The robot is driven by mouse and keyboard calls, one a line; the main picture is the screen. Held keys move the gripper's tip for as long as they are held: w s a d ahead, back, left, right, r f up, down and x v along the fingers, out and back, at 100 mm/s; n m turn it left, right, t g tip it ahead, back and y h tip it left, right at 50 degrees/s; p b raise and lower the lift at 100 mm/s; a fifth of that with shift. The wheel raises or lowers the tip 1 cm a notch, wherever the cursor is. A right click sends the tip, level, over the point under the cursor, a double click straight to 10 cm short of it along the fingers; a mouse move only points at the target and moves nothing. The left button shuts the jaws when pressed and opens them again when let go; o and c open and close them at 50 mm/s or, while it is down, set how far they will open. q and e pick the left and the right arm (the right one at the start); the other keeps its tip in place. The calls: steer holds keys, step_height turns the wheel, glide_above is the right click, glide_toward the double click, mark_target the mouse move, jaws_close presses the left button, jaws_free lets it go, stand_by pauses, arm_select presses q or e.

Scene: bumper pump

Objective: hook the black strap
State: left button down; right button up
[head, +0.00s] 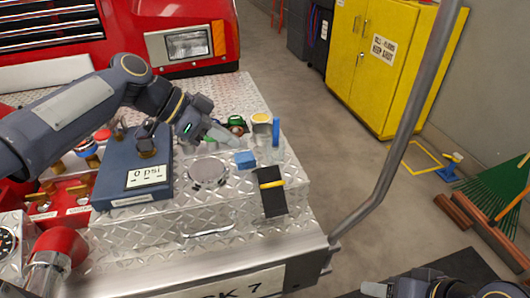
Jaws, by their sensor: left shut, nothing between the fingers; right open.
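The black strap (272,203) lies near the right end of the diamond-plate bumper deck (215,215), with a yellow band (272,184) across it. Its lower end reaches toward the front edge. I cannot make out a hook for it. My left gripper (222,136) is shut and empty, above the deck behind the strap and to its left, apart from it. My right gripper (374,289) is open at the bottom edge of the view, beyond the bumper's right side and away from the strap; it is partly cut off.
A blue box reading 0 psi (115,194) stands left on the deck. A small blue block (245,159), a round plate (208,171) and an upright blue piece (276,132) are near the strap. A grey pole (398,140) rises at the right corner.

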arm_select(q)
glide_above(270, 214)
steer(key=w+a, duration=0.2)
steer(key=w, duration=0.1)
step_height(270, 214, down, 6)
steer(key=shift+d+f, duration=0.15)
steer(key=f, duration=0.3)
steer(key=shift+d+f, duration=0.15)
steer(key=shift+d, duration=0.1)
steer(key=shift+s+f, duration=0.1)
steer(key=shift+f, duration=0.35)
steer(key=s+f+t+b, duration=0.1)
steer(key=f+b, duration=0.1)
steer(key=b, duration=0.2)
steer(key=s+f+m+t+b, duration=0.1)
steer(key=f+b, duration=0.1)
steer(key=b, duration=0.2)
steer(key=s+d+f+b, duration=0.1)
steer(key=f+b, duration=0.1)
steer(key=b, duration=0.2)
steer(key=shift+m+t+y+b, duration=0.3)
steer(key=shift+m+t+b, duration=0.05)
steer(key=shift+m+t, duration=0.05)
step_height(270, 214, down, 7)
steer(key=m+t+b, duration=0.2)
steer(key=t+b, duration=0.1)
steer(key=b, duration=0.9)
steer(key=shift+s+d+r+y, duration=0.15)
steer(key=shift+s+y, duration=0.2)
steer(key=shift+y, duration=0.05)
